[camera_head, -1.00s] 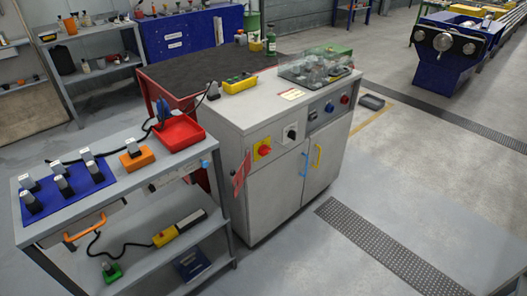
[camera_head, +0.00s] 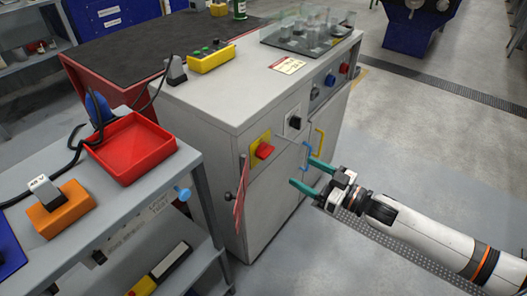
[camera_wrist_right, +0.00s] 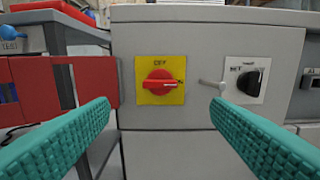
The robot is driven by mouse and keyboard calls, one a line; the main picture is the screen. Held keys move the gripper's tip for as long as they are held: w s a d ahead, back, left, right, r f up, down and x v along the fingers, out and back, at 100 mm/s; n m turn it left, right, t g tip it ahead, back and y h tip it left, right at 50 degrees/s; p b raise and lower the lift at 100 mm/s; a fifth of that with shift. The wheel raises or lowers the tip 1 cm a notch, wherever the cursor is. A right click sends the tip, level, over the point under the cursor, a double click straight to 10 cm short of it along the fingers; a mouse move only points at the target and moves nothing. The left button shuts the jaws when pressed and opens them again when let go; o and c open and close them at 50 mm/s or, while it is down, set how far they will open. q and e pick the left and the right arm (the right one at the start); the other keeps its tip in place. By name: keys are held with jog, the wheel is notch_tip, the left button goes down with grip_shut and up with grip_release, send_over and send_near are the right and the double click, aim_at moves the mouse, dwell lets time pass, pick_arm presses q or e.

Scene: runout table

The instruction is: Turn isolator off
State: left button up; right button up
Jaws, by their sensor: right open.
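The isolator is a red rotary knob (camera_head: 264,150) on a yellow plate, on the front of the grey cabinet (camera_head: 240,178). In the right wrist view the knob (camera_wrist_right: 160,83) lies near the centre. Its handle is roughly horizontal, with OFF printed above it and a partly covered label at its right end. My right gripper (camera_head: 302,172), with teal fingers, is open and empty in front of the cabinet, apart from the knob. In the wrist view its fingertips (camera_wrist_right: 160,104) stand wide on either side of the knob. My left gripper is not in view.
A black selector switch (camera_wrist_right: 250,82) sits right of the isolator, with a light rod-like part beside it. A red plate (camera_head: 240,195) hangs at the cabinet's left edge. Blue (camera_head: 306,156) and yellow (camera_head: 318,142) door handles are near my gripper. A red tray (camera_head: 132,148) lies on the side bench.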

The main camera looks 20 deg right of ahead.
aim_at(270, 154)
jog(key=x, duration=0.9)
jog(key=shift+w+a+b, duration=0.25)
jog(key=shift+w+b, duration=0.05)
jog(key=shift+w+a, duration=0.45)
jog(key=shift+w, duration=0.1)
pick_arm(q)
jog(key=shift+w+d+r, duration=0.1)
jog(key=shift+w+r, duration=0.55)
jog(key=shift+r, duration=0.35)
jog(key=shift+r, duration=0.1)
pick_arm(e)
jog(key=shift+c, duration=0.2)
jog(key=c, duration=0.9)
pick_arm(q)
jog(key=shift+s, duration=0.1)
pick_arm(e)
jog(key=shift+c, duration=0.2)
